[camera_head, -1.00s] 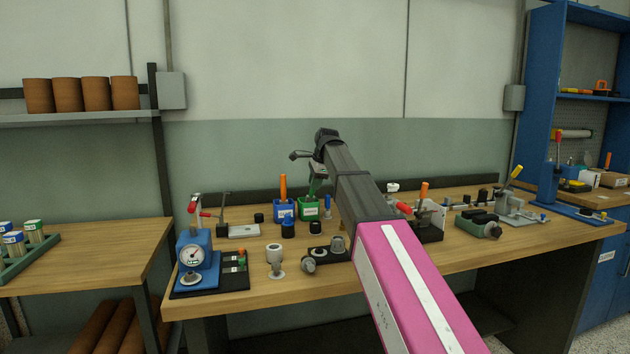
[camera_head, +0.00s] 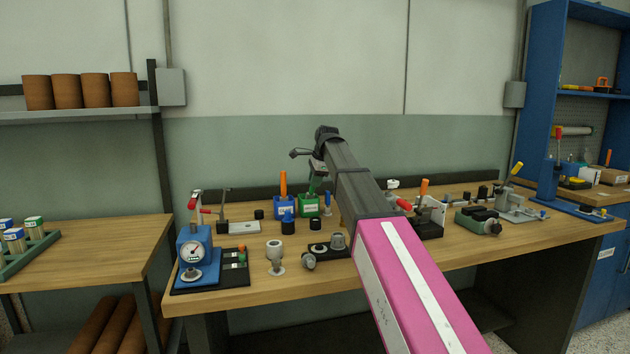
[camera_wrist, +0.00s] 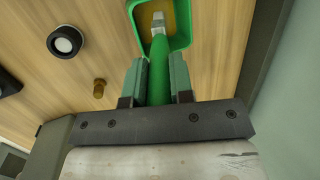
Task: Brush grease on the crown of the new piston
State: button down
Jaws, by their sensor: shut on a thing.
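My gripper (camera_wrist: 156,82) is shut on the green handle of a brush (camera_wrist: 159,72). The brush's pale ferrule reaches over a green open container (camera_wrist: 131,10) with a brownish inside. Its tip is hard to make out, and I cannot tell whether it touches the inside. In the head view the green container (camera_head: 309,208) stands on the bench under my gripper (camera_head: 317,178). A grey piston-like part (camera_head: 337,241) stands on a black plate, and another grey part (camera_head: 309,261) lies beside it. I cannot tell which part is the new piston.
A blue container (camera_head: 284,209) with an orange handle stands left of the green one. A blue dial gauge stand (camera_head: 194,250) is at the bench's left end.

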jog(key=shift+f, duration=0.4)
dwell(0.3)
dwell(0.4)
jog(key=shift+r, duration=3.55)
